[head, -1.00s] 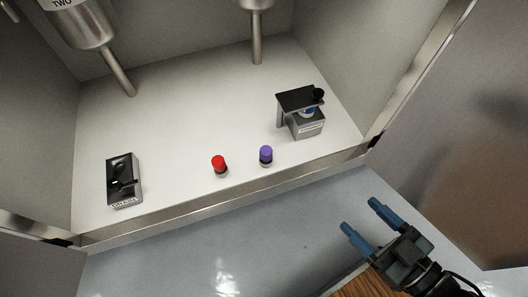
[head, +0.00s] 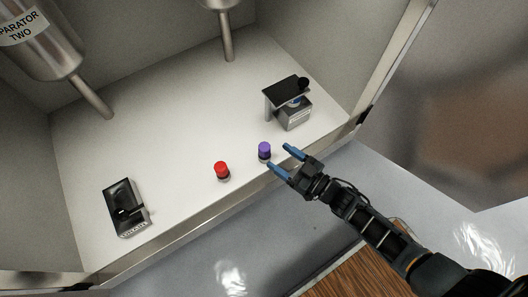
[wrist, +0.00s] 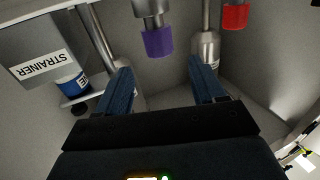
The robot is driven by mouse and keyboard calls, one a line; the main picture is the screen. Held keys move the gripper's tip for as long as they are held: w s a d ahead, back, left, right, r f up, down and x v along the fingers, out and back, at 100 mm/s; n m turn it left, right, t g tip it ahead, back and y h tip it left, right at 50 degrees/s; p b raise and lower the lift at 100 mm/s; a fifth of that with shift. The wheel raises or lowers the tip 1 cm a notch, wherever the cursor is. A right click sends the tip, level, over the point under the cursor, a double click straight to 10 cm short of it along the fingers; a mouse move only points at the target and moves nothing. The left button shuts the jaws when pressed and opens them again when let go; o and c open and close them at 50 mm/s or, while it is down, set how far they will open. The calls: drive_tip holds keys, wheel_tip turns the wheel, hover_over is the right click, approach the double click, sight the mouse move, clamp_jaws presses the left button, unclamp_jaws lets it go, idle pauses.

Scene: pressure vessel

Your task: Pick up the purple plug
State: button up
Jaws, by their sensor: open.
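The purple plug (head: 264,149) stands upright near the front edge of the white cabinet floor in the head view. In the wrist view the purple plug (wrist: 158,42) shows upside down, ahead of my gripper and between the lines of its two fingers. My gripper (head: 279,157) is open, with blue fingers pointing toward the plug. Its fingertips are close to the plug, and in the wrist view the plug looks beyond the tips (wrist: 160,72). Nothing is between the fingers.
A red plug (head: 222,171) stands to the left of the purple one. A strainer block with a black top plate (head: 286,90) is behind and to the right. A black device (head: 125,208) lies at left. Metal pipes (head: 92,97) come down at the back. A raised metal lip (head: 206,228) edges the floor.

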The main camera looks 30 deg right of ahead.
sight(265, 147)
drive_tip(key=b+x, duration=0.2)
drive_tip(key=x, duration=0.4)
drive_tip(key=shift+w+a+f, duration=0.1)
drive_tip(key=shift+w+a, duration=0.05)
drive_tip(key=shift+w, duration=0.2)
clamp_jaws()
idle(0.4)
